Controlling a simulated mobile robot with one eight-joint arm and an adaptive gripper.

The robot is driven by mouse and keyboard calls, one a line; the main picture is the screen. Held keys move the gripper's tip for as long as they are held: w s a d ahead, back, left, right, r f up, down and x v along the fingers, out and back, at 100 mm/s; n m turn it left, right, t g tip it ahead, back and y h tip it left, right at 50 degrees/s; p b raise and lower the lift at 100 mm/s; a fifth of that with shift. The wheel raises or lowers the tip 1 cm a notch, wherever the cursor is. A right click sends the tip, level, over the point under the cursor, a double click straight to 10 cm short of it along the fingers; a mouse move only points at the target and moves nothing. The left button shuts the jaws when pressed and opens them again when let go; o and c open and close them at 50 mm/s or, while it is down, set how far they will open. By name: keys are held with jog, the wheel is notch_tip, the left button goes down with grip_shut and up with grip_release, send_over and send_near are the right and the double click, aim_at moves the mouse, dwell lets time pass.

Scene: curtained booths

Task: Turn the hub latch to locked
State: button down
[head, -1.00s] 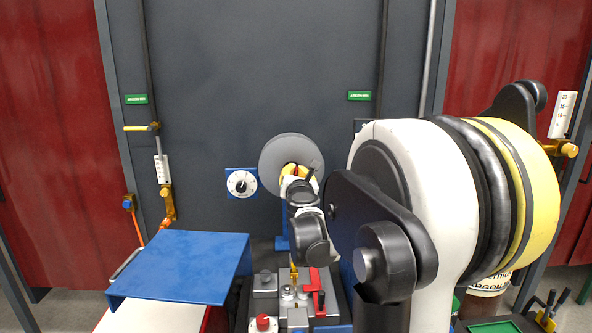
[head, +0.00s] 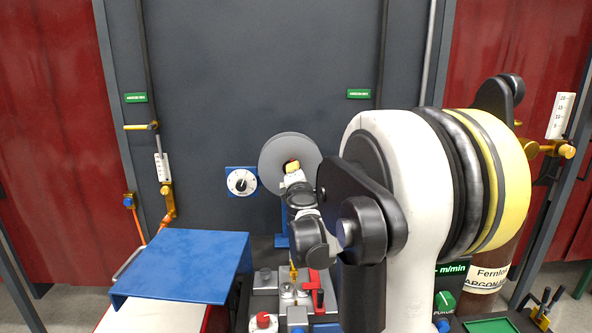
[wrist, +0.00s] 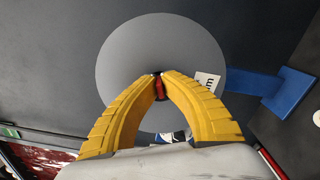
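A large grey disc (head: 276,158) stands upright in front of the dark wall on a blue post; it also shows in the wrist view (wrist: 125,55). The hub latch (wrist: 159,88), a small red piece with dark ends, is at the disc's centre. My gripper (wrist: 159,78) has its yellow fingers drawn together with the red latch between their tips, and seems shut on it. In the head view my gripper (head: 292,166) is at the disc's centre and mostly covers the latch. Any locked or unlocked mark is hidden or too small to read.
A white dial (head: 241,181) on a blue plate is left of the disc. A blue panel (head: 180,267) lies at lower left. Below my wrist is a device with a red lever (head: 318,281) and a red knob (head: 263,321). A brown cylinder (head: 495,265) stands at right.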

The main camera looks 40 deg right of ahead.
jog(key=shift+m, duration=2)
jog(key=c, duration=1.6)
grip_release()
jog(key=v, duration=1.2)
